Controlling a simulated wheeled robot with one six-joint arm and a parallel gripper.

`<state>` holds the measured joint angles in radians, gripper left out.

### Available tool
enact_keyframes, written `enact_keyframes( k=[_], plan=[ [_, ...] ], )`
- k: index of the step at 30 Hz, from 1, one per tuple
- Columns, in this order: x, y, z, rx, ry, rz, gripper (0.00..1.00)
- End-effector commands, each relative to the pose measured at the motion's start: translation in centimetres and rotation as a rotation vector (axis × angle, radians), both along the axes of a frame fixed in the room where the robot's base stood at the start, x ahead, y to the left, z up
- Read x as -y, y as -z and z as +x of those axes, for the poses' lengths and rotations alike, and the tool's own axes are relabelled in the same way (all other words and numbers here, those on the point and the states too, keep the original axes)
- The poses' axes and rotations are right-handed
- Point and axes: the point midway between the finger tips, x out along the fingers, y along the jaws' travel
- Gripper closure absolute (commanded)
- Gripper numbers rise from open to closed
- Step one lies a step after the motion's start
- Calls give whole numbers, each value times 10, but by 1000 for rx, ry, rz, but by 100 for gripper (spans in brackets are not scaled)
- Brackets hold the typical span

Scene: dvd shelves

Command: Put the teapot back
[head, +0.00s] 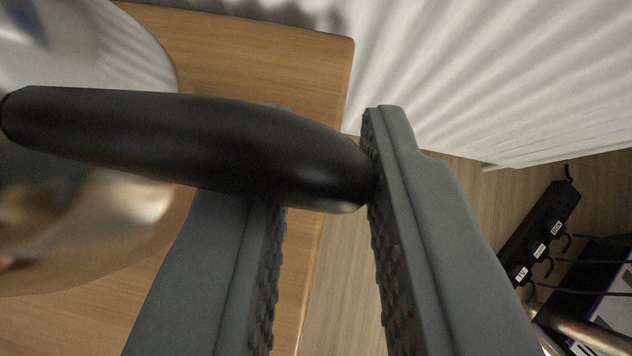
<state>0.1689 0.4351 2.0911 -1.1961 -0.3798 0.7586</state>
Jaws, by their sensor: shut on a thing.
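A shiny metal teapot (95,230) is at the left edge, partly cut off by the frame. Its black handle (190,142) sticks out to the right, and its rounded end lies between my fingers. My gripper (327,150) is shut on this handle, with the right finger against its end. The handle covers the tip of the left finger. A wooden tabletop (270,45) lies below the teapot. I cannot tell whether the teapot touches it.
The tabletop's right edge runs down the middle, under my gripper. A white pleated curtain (500,70) hangs at the upper right. A black power strip (540,235) with plugs and cables lies on the wooden floor (450,205) at the right.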

Motion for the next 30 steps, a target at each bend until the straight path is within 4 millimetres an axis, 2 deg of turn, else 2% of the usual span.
enact_keyframes(
  k=[9,21,22,24,30],
  plan=[
    [0,36,0,-1,0,0,100],
    [0,41,0,0,1,-1,100],
    [0,41,0,0,0,0,76],
    [0,41,0,0,1,-1,63],
    [0,41,0,0,1,-1,60]
  ],
)
